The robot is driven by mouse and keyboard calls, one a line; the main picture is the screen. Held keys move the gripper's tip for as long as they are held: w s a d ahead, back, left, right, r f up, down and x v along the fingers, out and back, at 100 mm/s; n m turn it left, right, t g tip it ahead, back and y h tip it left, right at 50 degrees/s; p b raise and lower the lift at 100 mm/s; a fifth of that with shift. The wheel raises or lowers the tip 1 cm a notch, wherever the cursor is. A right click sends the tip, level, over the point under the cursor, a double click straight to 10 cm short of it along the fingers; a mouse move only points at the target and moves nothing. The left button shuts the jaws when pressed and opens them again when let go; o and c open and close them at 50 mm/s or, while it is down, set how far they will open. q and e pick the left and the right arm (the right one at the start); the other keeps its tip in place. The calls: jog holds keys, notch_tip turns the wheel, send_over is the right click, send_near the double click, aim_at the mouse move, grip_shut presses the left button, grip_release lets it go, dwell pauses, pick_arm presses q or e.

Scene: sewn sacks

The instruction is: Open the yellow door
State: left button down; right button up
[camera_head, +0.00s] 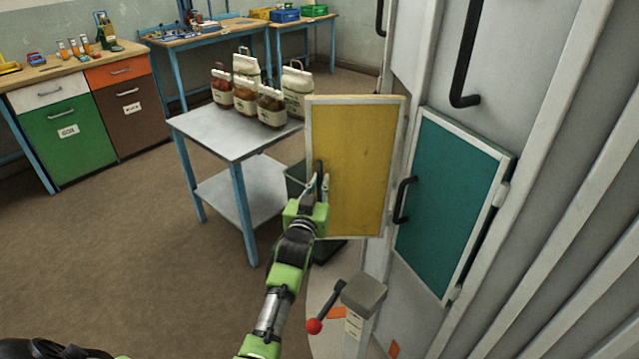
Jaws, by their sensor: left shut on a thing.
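The yellow door (355,160) is a flat panel with a pale frame, in the middle of the head view. It stands out from the white cabinet (410,60), with its right edge by the cabinet and its left edge free over the floor. Its dark handle (319,168) is near the left edge. My left gripper (317,186) is shut on this handle; the fingers partly hide it. My right gripper is not in view.
A teal door (447,200) with a black handle is flush with the cabinet to the right. A metal table (225,138) with several sacks stands behind left. A post (362,295) with a red-knobbed lever (315,326) stands in front. Floor at left is clear.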

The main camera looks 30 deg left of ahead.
pick_arm(q)
jog(key=c, duration=2.4)
grip_release()
jog(key=shift+r, duration=0.1)
jog(key=shift+s+d, duration=0.2)
jog(key=shift+s, duration=0.35)
jog(key=v, duration=1.1)
